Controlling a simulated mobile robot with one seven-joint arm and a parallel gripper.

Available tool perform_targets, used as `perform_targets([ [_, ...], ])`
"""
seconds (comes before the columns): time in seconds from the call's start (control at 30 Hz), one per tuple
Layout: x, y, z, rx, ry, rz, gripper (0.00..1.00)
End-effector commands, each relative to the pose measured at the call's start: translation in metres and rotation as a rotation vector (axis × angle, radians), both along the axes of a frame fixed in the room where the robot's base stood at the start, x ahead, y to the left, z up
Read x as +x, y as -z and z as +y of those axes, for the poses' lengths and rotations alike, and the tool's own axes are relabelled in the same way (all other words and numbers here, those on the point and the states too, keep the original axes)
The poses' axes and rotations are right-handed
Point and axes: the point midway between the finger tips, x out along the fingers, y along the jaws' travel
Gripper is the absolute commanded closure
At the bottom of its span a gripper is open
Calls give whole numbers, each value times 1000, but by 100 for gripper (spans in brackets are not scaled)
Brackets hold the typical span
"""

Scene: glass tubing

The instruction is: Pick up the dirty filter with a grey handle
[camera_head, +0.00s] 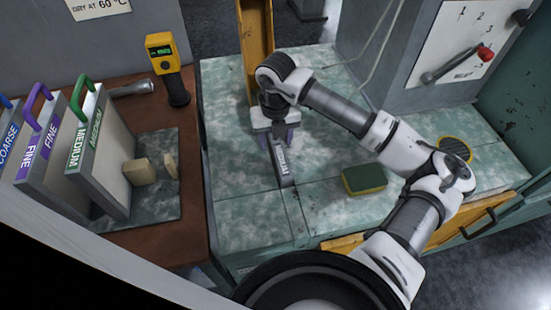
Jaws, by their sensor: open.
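A narrow grey piece with a white lettered label (282,166) is on the green mottled worktop, directly below my gripper. It looks like the edge of a filter. The lettering is too small to read surely, and its handle is hidden or cannot be made out. My gripper (276,138) points down over its far end, with the fingers apart on either side of that end. I cannot tell whether the fingers touch it.
Filters with blue, purple (42,138) and green (96,152) handles stand at left beside pale blocks (140,172). A yellow handheld meter (164,58) stands behind. A green-yellow sponge (364,179) lies right of my gripper. A lever panel (465,45) is at back right. The front worktop is clear.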

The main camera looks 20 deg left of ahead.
Motion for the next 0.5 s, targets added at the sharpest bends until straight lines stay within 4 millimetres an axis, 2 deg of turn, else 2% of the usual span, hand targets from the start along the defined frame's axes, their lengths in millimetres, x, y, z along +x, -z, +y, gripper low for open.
perform_targets([
  [0.07,0,0,0,0,0,0,49],
  [0.43,0,0,0,-1,0,-1,98],
  [0.5,0,0,0,-1,0,-1,100],
])
